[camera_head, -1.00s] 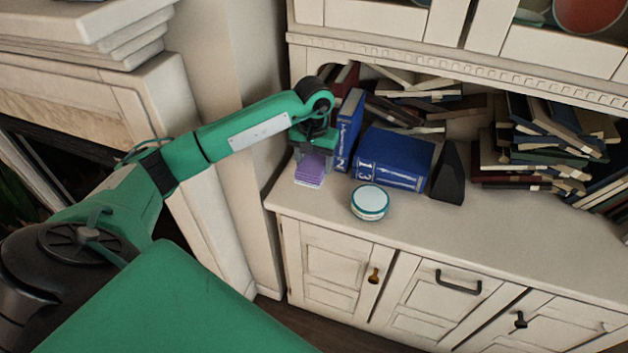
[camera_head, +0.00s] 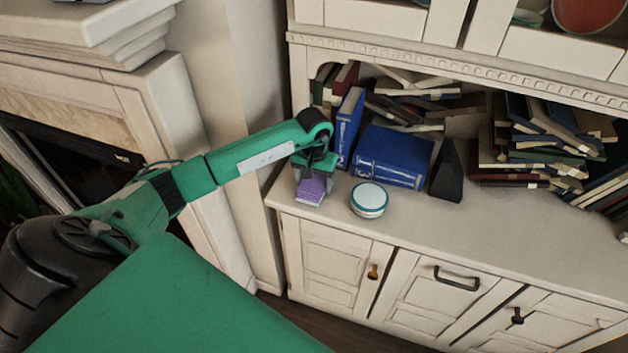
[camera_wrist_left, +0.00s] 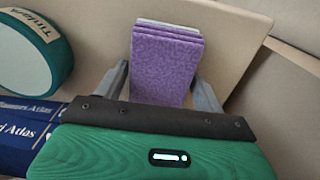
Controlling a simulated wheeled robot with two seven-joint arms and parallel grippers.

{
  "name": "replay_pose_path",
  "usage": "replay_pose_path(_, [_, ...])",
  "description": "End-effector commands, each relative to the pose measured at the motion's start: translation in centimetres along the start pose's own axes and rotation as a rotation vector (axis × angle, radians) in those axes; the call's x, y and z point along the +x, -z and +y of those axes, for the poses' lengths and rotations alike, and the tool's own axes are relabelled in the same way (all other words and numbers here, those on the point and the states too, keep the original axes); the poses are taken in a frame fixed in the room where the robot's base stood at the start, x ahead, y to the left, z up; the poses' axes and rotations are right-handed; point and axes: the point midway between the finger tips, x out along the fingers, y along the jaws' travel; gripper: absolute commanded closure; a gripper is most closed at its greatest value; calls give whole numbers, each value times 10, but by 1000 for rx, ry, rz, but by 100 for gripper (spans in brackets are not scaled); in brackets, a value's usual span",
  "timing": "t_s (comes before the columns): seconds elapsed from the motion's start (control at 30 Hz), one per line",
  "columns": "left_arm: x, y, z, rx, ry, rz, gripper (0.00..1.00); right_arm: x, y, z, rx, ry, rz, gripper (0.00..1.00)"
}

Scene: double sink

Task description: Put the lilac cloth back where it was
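The lilac cloth (camera_head: 311,191) is a folded purple patterned stack with a pale layer at one face. It is at the left end of the cabinet's counter, near the front edge. My left gripper (camera_head: 314,182) is over it from behind. The cloth's inner end is hidden by the gripper body. I cannot tell whether its underside touches the counter. My right gripper is not in view.
A round white tin with a teal rim (camera_head: 369,200) stands just right of the cloth. Behind are a blue upright book (camera_head: 348,126), a big blue atlas (camera_head: 395,157) and a black wedge (camera_head: 447,172). Book piles (camera_head: 545,140) fill the back. The front counter (camera_head: 490,222) right of the tin is clear.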

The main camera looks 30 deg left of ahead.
Motion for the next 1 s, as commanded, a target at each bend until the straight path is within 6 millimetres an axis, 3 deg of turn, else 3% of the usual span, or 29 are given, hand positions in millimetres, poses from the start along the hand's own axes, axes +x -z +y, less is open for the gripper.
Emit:
replay_pose_path(0.27, [0, 0, 0, 0, 0, 0, 17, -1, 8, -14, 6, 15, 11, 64])
replay_pose_path(0.47, [-9, 1, 0, 1, -1, 3, 17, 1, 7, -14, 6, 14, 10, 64])
replay_pose_path(1.0, [-107, 1, 0, 0, -1, 3, 17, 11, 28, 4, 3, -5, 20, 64])
